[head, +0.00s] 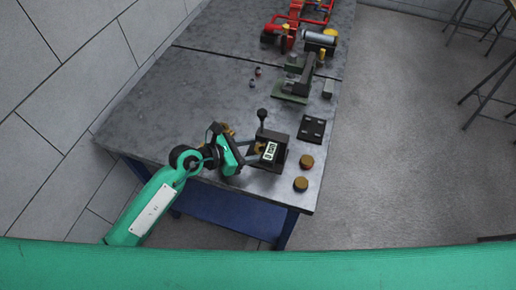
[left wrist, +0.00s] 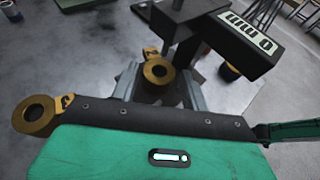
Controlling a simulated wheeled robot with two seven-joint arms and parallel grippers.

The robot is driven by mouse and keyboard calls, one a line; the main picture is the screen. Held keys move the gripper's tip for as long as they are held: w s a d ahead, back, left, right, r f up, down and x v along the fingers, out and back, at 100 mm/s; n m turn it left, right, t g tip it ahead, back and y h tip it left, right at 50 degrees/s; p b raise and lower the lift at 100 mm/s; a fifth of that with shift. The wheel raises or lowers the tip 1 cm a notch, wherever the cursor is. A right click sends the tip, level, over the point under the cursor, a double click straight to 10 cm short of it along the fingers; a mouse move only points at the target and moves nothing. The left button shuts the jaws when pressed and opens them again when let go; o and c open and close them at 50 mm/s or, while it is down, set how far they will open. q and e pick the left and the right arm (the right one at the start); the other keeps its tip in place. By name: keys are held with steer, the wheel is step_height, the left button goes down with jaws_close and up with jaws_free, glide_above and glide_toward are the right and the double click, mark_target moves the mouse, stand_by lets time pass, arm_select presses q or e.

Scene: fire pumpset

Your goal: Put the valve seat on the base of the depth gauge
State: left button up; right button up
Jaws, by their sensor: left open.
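The depth gauge (head: 277,157) is dark, with a "0 mm" display and a black knobbed lever, and stands near the table's front edge. Its display head also shows in the left wrist view (left wrist: 250,42). A bronze ring, a valve seat (left wrist: 158,71) with a yellow numbered tag, lies between my left gripper's fingers, close under the gauge head. I cannot tell whether it rests fully on the gauge base. My left gripper (left wrist: 158,92) is open around it, at the gauge's left side in the head view (head: 248,146). My right gripper is not in view.
A second tagged bronze ring (left wrist: 35,115) is left of my left gripper. Two brown discs (head: 306,162) (head: 301,184) and a black plate (head: 311,129) are right of the gauge. A green-based device (head: 293,88) and red pump parts (head: 284,30) stand farther back. The table's left is clear.

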arm_select(q)
steer(key=b+v, duration=0.2)
steer(key=v, duration=0.7)
steer(key=shift+s+a, duration=0.15)
steer(key=shift+a, duration=0.15)
steer(key=shift+r, duration=0.1)
